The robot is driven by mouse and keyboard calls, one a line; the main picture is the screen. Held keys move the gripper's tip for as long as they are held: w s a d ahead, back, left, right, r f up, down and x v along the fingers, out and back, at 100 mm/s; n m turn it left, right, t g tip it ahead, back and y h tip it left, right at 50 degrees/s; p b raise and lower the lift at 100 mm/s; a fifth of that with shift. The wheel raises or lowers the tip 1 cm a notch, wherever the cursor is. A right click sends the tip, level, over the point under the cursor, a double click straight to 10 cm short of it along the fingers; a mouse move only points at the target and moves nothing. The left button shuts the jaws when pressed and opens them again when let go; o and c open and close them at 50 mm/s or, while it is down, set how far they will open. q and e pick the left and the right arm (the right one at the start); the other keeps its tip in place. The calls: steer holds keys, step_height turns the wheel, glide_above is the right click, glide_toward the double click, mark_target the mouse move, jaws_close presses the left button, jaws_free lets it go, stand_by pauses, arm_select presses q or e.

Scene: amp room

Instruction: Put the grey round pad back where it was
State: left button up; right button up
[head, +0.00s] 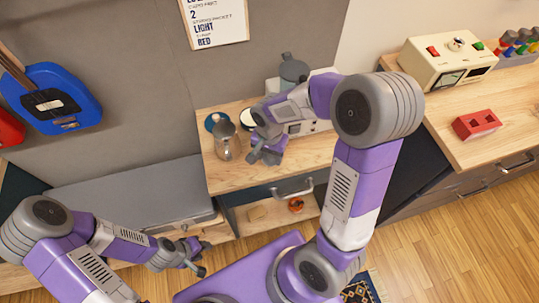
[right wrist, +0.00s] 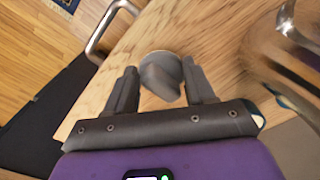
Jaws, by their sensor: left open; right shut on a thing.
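The grey round pad (right wrist: 162,76) is in the right wrist view, between the fingertips of my right gripper (right wrist: 158,88). It has a raised grey part facing me. The gripper is shut on it, over the wooden top (head: 225,180) near its front edge; I cannot tell whether the pad touches the wood. In the head view my right gripper (head: 266,154) is right of a metal jug (head: 228,142), and the pad cannot be made out there. My left gripper (head: 194,258) is open and empty, low at the left beside a grey bench.
A dark blue disc (head: 212,121) lies behind the jug. Below the top is an open space with an orange ring (head: 296,205). A metal handle (head: 293,190) juts out in front.

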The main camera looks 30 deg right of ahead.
mark_target(269, 155)
steer(key=shift+f, duration=0.15)
steer(key=o, duration=1)
steer(key=shift+r, duration=0.4)
step_height(269, 155, up, 12)
steer(key=p, duration=0.3)
steer(key=shift+f+p, duration=0.15)
steer(key=shift+p, duration=0.15)
